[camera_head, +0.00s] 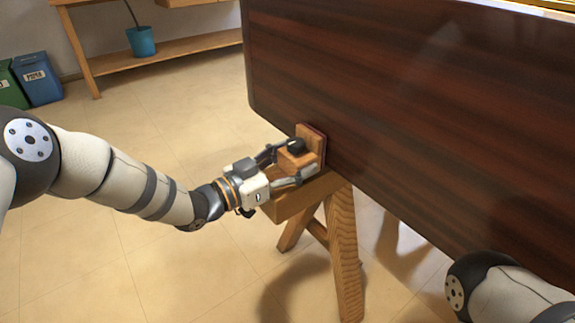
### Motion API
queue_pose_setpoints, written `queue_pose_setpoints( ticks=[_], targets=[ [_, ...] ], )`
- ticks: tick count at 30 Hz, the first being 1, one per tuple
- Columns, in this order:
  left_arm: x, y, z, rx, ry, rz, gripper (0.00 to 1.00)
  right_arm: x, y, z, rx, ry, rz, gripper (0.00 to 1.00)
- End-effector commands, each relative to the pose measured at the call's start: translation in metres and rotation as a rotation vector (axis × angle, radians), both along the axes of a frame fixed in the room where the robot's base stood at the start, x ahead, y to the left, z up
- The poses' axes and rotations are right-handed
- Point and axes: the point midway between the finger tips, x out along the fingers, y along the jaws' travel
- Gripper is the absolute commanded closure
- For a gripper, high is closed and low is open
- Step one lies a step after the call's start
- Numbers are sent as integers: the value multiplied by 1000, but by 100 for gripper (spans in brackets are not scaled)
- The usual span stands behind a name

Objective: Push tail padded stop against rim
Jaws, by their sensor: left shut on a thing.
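The padded stop (297,158) is a wooden block with a dark knob and an upright plate with a reddish pad on its right side. It sits on top of a wooden trestle (344,240). The pad side is at the rim (390,120), the dark glossy wood side of the piano; I cannot tell whether they touch or a thin gap is left. My left gripper (290,165) reaches in from the left and is shut on the stop, one finger on each side of the block. My right arm shows at the lower right, but its gripper is out of view.
The dark piano body fills the right side and hangs over the trestle. A wooden shelf with a blue pot (141,41) stands at the back left, beside blue and green bins (37,78). The tiled floor (120,250) on the left is clear.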

Motion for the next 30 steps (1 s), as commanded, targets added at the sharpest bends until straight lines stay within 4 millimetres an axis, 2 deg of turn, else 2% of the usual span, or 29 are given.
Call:
queue_pose_setpoints(
  ticks=[2, 3, 5, 14, 17, 24, 30],
  targets=[
    [0, 0, 0, 2, 3, 0, 92, 0, 0, 1, 0, 0, 0, 60],
    [0, 0, 0, 2, 3, 0, 38, 0, 0, 1, 0, 0, 0, 60],
    [0, 0, 0, 2, 3, 0, 24, 0, 0, 1, 0, 0, 0, 60],
    [0, 1, 0, 1, 2, 0, 22, 0, 0, 1, 0, 0, 0, 60],
    [-4, 8, 0, 2, 3, 1, 22, 0, 0, 1, 0, 0, 0, 60],
    [-41, 58, 0, 1, 3, 3, 22, 0, 0, 1, 0, 0, 0, 60],
    [-65, 90, 0, 2, 2, 1, 22, 0, 0, 1, 0, 0, 0, 60]
  ],
)
